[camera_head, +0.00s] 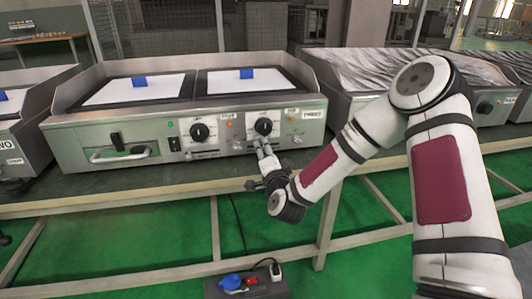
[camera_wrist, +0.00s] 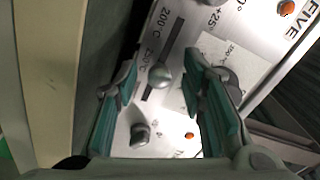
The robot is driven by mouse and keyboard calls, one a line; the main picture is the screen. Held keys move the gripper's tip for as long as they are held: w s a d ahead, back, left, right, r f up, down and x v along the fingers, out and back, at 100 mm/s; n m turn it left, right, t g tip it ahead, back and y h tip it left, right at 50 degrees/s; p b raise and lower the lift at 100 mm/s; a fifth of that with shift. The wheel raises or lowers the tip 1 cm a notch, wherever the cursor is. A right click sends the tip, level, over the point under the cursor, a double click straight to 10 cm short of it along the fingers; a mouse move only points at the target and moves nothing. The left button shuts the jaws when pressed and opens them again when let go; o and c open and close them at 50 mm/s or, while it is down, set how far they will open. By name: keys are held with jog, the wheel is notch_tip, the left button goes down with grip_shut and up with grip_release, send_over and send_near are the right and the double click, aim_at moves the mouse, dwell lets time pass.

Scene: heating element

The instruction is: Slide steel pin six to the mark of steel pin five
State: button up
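In the wrist view a round silver pin head (camera_wrist: 160,76) stands at a dark straight slot on a steel panel marked with temperatures. My gripper (camera_wrist: 161,80) has its teal-padded fingers apart on either side of this pin, with a visible gap to each. No number "six" is readable, so I cannot tell which pin this is. A "FIVE" label (camera_wrist: 319,18) is at the upper right. In the head view my gripper (camera_head: 263,147) is at the panel below the right black dial.
The griddle (camera_head: 100,165) has two black dials and a handle on its front. Blue blocks (camera_head: 139,81) rest on its white plates. Another appliance (camera_head: 350,110) stands to the right. A rail (camera_head: 140,200) runs below the front; a power strip (camera_head: 245,285) lies beneath.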

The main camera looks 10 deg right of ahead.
jog(key=s, duration=1.2)
jog(key=shift+d, duration=0.1)
